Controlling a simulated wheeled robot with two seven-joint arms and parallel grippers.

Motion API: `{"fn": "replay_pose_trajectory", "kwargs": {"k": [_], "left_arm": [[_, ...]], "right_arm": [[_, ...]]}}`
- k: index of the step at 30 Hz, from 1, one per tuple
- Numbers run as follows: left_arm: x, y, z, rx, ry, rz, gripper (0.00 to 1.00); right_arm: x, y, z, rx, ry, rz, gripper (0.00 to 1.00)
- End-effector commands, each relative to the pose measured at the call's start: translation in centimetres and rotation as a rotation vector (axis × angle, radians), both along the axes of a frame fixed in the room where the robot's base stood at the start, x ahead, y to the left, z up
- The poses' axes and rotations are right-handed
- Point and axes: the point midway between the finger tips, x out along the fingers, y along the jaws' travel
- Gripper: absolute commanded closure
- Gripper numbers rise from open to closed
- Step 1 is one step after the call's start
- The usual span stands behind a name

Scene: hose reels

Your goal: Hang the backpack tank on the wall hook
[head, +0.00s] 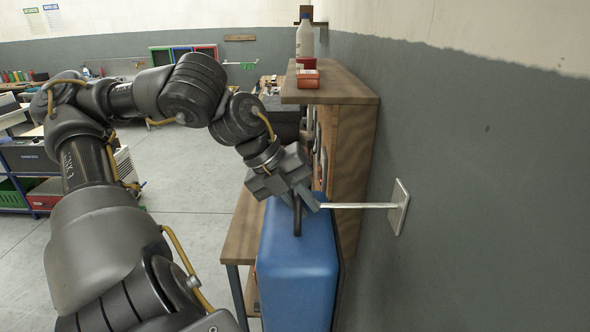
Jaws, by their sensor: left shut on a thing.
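The blue backpack tank (298,265) hangs upright below my left gripper (304,200), its lower end cut off by the picture's bottom edge. My left gripper is shut on the dark handle (297,218) at the top of the tank. The wall hook (362,206) is a pale rod on a white plate (398,207) fixed to the grey wall. The rod points left, and its outer end meets my left fingers in the picture. I cannot tell whether the handle is over the rod. My right gripper is out of view.
A wooden cabinet (347,130) stands against the wall behind the tank, with a bottle (305,42) and red boxes (308,80) on top. A wooden bench (241,235) is left of the tank. Open floor (190,190) lies further left.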

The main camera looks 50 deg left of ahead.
Motion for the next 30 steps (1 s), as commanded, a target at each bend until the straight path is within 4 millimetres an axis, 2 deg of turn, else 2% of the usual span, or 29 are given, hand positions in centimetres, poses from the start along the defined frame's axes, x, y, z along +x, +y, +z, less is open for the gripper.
{"fn": "replay_pose_trajectory", "kwargs": {"k": [21,30], "left_arm": [[3.0,-2.4,0.3,-0.001,-0.004,-0.001,1.0],[4.2,-3.3,0.0,0.001,-0.006,0.001,1.0]], "right_arm": [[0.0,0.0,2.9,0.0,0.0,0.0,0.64],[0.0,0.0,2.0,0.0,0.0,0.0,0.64]]}}
